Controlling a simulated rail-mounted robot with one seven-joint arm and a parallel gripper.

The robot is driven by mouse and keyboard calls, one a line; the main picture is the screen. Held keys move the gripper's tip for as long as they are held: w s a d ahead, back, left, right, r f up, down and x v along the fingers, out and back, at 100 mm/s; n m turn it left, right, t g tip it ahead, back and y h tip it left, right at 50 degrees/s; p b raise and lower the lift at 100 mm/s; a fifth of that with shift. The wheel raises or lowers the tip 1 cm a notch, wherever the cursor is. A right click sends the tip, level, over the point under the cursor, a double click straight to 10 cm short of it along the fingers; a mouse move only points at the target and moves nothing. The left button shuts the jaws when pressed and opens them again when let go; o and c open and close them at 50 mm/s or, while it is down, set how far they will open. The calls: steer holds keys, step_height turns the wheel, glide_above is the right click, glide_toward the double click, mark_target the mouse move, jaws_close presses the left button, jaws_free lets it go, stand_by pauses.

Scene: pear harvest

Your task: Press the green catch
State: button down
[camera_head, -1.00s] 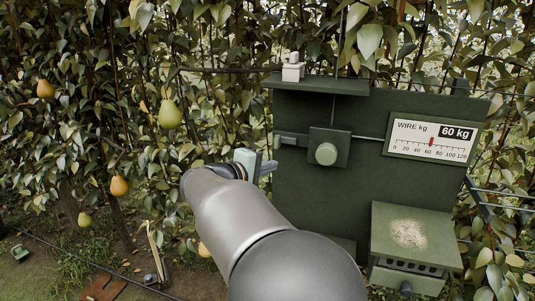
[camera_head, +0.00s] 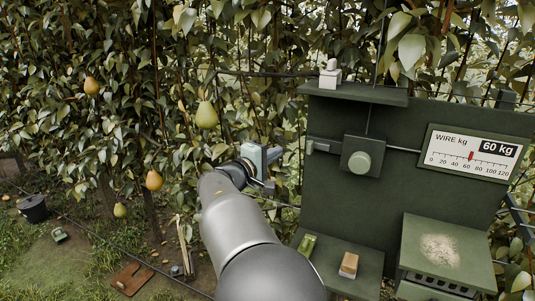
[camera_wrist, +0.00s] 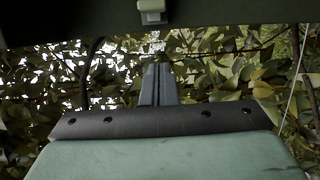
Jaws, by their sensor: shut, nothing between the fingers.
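A round pale green button (camera_head: 360,162) sits on a dark square block on the rail of a dark green panel (camera_head: 340,210). A small bright green piece (camera_head: 308,245) lies on the low shelf below. I cannot tell which of these is the catch. My gripper (camera_head: 276,155) is just left of the panel, apart from the button, at about its height. In the wrist view its grey fingers (camera_wrist: 158,84) are together with nothing between them, and foliage lies beyond. The button is not clearly visible there.
A gauge (camera_head: 473,153) reads 60 kg. A white fitting (camera_head: 330,77) stands on the top shelf (camera_head: 355,94); it also shows in the wrist view (camera_wrist: 152,10). A tan block (camera_head: 349,265) is on the low shelf. A box (camera_head: 445,250) juts out at right. Pears (camera_head: 206,115) hang at left.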

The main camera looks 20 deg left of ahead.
mark_target(316, 148)
steer(key=w+d+p, duration=0.2)
steer(key=w+d, duration=0.2)
steer(key=d, duration=0.1)
steer(key=shift+w, duration=0.1)
stand_by(0.3)
